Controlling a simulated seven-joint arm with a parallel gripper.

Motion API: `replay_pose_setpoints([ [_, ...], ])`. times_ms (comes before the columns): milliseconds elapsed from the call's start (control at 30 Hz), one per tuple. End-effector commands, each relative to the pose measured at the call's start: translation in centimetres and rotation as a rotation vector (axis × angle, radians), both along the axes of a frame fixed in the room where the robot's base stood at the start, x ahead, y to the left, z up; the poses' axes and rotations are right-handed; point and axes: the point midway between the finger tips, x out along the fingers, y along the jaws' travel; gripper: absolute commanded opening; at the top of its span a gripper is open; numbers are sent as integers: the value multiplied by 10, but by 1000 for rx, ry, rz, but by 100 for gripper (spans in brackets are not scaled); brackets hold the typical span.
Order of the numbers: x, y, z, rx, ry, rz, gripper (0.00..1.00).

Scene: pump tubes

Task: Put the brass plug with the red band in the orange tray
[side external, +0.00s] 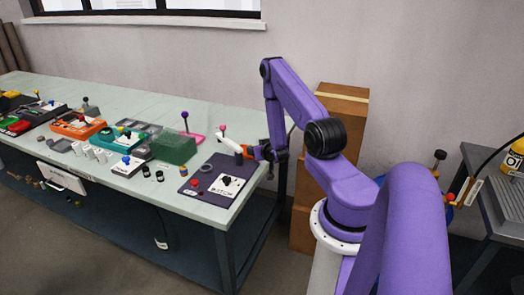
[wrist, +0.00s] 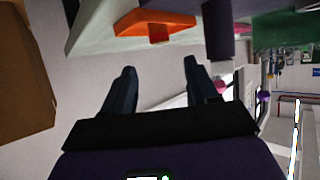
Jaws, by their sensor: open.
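I cannot make out the brass plug with the red band in either view; the small parts on the bench are too tiny to tell apart. An orange tray-like box (side external: 75,124) with items in or on it sits on the left half of the bench in the side external view. My gripper (wrist: 160,66) is open and empty, its two dark fingers apart in the wrist view. In the side external view it is at the bench's right end, far from that orange box. An orange piece (wrist: 152,26) lies ahead of the fingers in the wrist view.
A dark purple cylinder (wrist: 218,30) stands close to my gripper. A dark mat (side external: 218,180) with a white panel lies at the bench's front right. A green block (side external: 174,147) and several small parts stand between there and the orange box. Cardboard boxes (side external: 340,104) stand behind my arm.

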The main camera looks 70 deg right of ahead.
Motion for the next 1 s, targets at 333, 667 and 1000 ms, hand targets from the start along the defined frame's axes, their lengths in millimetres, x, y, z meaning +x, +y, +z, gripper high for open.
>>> replay_pose_setpoints([
  [333,-22,22,15,0,0,1,58],
  [667,42,87,36,74,102,249,58],
  [1000,82,250,81,158,368,698,58],
])
